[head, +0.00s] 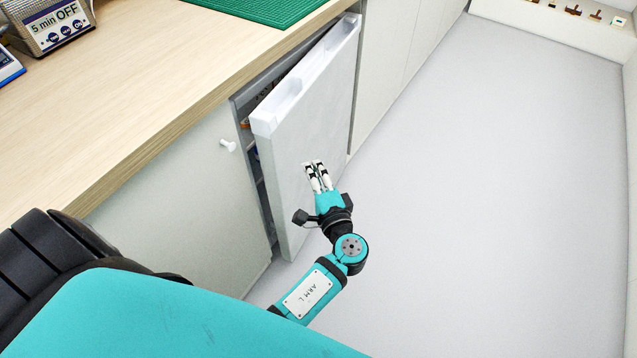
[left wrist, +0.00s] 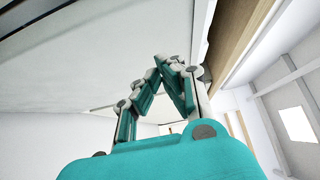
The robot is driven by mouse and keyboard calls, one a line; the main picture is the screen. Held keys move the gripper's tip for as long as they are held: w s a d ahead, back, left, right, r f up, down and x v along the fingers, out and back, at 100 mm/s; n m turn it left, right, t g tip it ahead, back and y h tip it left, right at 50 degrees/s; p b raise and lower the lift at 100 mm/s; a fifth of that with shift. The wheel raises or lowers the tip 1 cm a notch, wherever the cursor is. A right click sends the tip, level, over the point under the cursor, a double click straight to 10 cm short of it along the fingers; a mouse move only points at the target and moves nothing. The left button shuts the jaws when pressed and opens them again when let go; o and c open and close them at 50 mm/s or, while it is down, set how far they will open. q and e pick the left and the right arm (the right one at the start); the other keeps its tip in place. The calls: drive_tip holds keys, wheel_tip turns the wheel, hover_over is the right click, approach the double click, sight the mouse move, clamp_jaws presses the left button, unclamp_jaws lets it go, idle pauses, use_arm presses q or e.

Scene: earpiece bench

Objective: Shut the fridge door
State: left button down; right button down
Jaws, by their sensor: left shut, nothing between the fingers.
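The fridge door (head: 318,120) is a white panel under the wooden counter, standing ajar. A dark gap on its left shows part of the inside of the fridge (head: 250,118), with some small items. My left gripper (head: 315,165) is in front of the door's outer face, fingers together and empty. I cannot tell whether the fingertips touch the door. In the left wrist view the gripper (left wrist: 165,62) has its fingers closed to a point, with a pale surface, likely the door (left wrist: 90,60), above them. My right gripper is not in view.
The wooden counter (head: 130,95) runs above the fridge, with a green mat (head: 255,8) and a labelled box (head: 55,25) on it. The grey floor (head: 480,180) to the right is clear.

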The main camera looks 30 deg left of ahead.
sight(288, 141)
use_arm(q)
drive_tip(key=shift+w+a+p, duration=0.1)
drive_tip(key=shift+w+a, duration=0.25)
drive_tip(key=shift+a, duration=0.75)
drive_tip(key=shift+w+a+p, duration=0.15)
drive_tip(key=shift+w+a, duration=0.15)
drive_tip(key=shift+a, duration=0.8)
drive_tip(key=shift+w+a+p, duration=0.1)
drive_tip(key=shift+w+a, duration=0.25)
drive_tip(key=shift+a, duration=0.75)
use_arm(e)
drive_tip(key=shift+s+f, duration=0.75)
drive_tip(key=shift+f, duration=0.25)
